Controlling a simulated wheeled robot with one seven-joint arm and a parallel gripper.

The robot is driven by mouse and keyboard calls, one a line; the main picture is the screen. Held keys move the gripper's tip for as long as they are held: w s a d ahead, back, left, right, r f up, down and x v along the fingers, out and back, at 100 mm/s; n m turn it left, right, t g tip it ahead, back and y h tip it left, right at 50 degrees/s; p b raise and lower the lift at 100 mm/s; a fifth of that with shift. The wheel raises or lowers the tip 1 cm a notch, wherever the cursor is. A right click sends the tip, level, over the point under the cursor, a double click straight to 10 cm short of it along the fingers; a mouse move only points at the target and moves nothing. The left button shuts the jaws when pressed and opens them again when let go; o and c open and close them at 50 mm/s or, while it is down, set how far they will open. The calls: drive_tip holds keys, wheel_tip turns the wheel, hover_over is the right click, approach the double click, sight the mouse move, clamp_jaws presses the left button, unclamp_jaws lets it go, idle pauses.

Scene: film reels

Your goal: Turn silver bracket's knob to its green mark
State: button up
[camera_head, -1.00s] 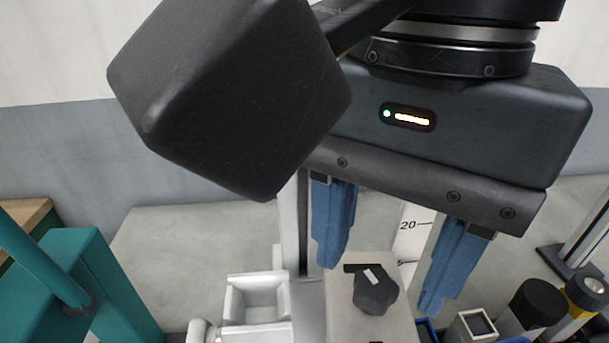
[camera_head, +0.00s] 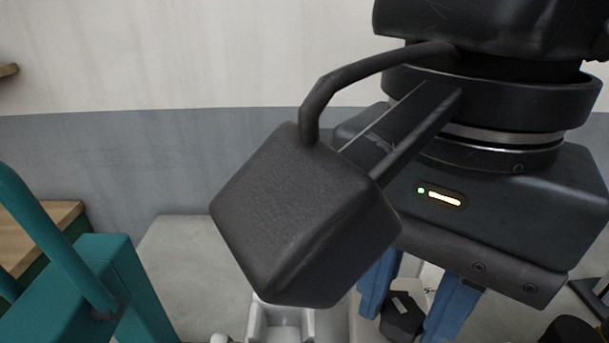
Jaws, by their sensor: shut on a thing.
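A black knob (camera_head: 402,318) with a white pointer line on its top shows low in the view. My gripper (camera_head: 408,315) has its two blue fingers on the left and right sides of the knob and is shut on it. The silver bracket that carries the knob is mostly hidden by my gripper and the frame edge. No green mark can be made out.
A white open-topped box (camera_head: 283,330) stands left of the knob. A teal frame (camera_head: 105,265) fills the lower left, beside a wooden-topped cabinet (camera_head: 40,235). A black cylinder (camera_head: 572,332) is at the lower right. Bare grey table surface (camera_head: 190,260) lies at the back left.

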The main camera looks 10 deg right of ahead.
sight(403, 312)
clamp_jaws()
drive_tip(key=m+b, duration=0.1)
drive_tip(key=b, duration=0.2)
drive_tip(key=shift+f, duration=0.35)
drive_tip(key=m+b, duration=0.3)
drive_tip(key=b, duration=0.1)
drive_tip(key=shift+b, duration=0.35)
drive_tip(key=shift+r+m+b, duration=0.35)
drive_tip(key=shift+m+b, duration=0.15)
drive_tip(key=shift+m, duration=0.2)
drive_tip(key=o, duration=1)
unclamp_jaws()
wheel_tip(403, 312, up, 8)
drive_tip(key=shift+f, duration=0.1)
